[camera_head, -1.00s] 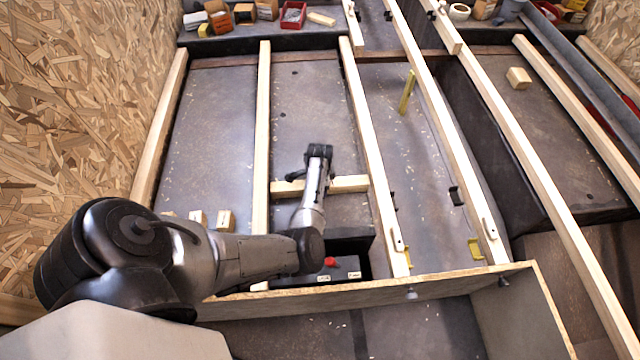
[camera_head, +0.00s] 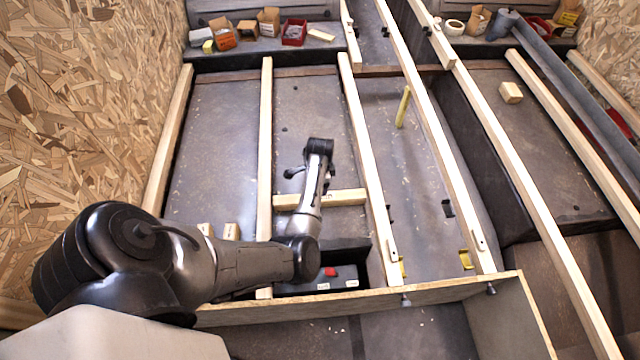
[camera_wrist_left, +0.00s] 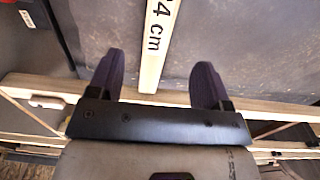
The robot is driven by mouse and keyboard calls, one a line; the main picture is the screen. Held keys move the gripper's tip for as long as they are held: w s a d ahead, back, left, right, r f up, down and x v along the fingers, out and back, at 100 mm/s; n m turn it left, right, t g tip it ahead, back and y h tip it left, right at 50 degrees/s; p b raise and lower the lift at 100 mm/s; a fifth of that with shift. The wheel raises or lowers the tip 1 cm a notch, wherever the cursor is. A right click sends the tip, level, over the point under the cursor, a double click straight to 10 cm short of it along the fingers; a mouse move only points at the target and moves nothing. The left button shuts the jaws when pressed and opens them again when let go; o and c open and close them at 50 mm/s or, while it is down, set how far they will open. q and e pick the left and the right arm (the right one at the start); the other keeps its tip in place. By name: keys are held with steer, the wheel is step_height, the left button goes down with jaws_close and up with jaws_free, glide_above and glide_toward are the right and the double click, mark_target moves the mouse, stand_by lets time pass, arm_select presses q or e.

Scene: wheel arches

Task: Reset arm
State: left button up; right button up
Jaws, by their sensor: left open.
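My left arm (camera_head: 215,262) comes in from the lower left and reaches over the wooden frame. Its wrist end (camera_head: 318,148) is above the floor bay, just beyond a short wooden crosspiece (camera_head: 345,197). The head view does not show the fingertips clearly. In the left wrist view my left gripper (camera_wrist_left: 157,82) has its two dark fingers wide apart, with nothing held. A wooden strip marked with a "4 cm" label (camera_wrist_left: 153,70) shows between and beyond the fingers; I cannot tell its height relative to them. My right arm is not in view.
Long wooden rails (camera_head: 370,170) run away from me across the grey floor. A box with a red button (camera_head: 330,272) sits below the forearm, behind a wooden panel edge (camera_head: 380,299). Small boxes and a red bin (camera_head: 293,33) stand on the back ledge. The left bay floor is largely clear.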

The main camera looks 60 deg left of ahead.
arm_select(q)
steer(key=shift+r+p, duration=0.5)
steer(key=shift+r, duration=0.8)
